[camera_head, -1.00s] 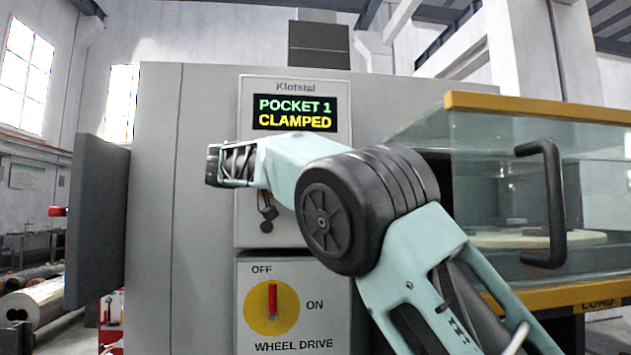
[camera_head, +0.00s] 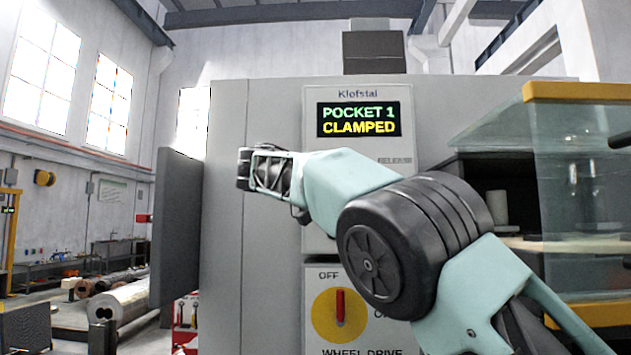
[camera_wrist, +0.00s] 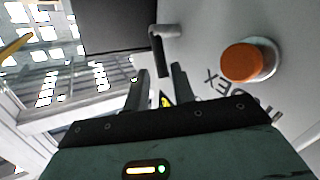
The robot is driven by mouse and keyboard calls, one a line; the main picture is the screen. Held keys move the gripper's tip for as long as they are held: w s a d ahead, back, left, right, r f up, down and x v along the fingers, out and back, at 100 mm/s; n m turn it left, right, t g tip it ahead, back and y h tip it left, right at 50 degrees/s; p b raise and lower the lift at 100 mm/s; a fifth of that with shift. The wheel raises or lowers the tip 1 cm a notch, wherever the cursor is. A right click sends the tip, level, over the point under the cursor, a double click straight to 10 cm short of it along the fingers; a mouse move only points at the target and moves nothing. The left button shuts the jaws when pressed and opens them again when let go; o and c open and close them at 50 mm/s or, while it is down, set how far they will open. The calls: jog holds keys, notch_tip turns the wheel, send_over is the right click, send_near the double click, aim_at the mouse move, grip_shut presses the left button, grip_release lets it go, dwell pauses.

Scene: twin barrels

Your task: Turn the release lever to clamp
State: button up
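A grey bar with a dark grip (camera_wrist: 160,50) sticks out from the grey machine face in the wrist view. It looks like the release lever, but I cannot tell surely. My gripper (camera_wrist: 160,73) has its two dark fingers apart, with the grip's end near the gap between the tips. I cannot tell whether they touch. In the head view my gripper (camera_head: 246,169) is seen from behind at the machine's front, left of the display, and no release lever shows there. The display (camera_head: 358,119) reads "POCKET 1 CLAMPED".
An orange button (camera_wrist: 246,63) beside "INDEX" lettering sits right of my fingers in the wrist view. A red WHEEL DRIVE switch (camera_head: 340,307) points up at OFF below my arm. A dark grey panel (camera_head: 177,228) juts out at left. A glass guard (camera_head: 575,190) stands at right.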

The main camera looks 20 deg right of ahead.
jog(key=s+a+p, duration=0.1)
jog(key=a, duration=0.9)
jog(key=shift+s, duration=0.15)
jog(key=shift+a+r, duration=0.1)
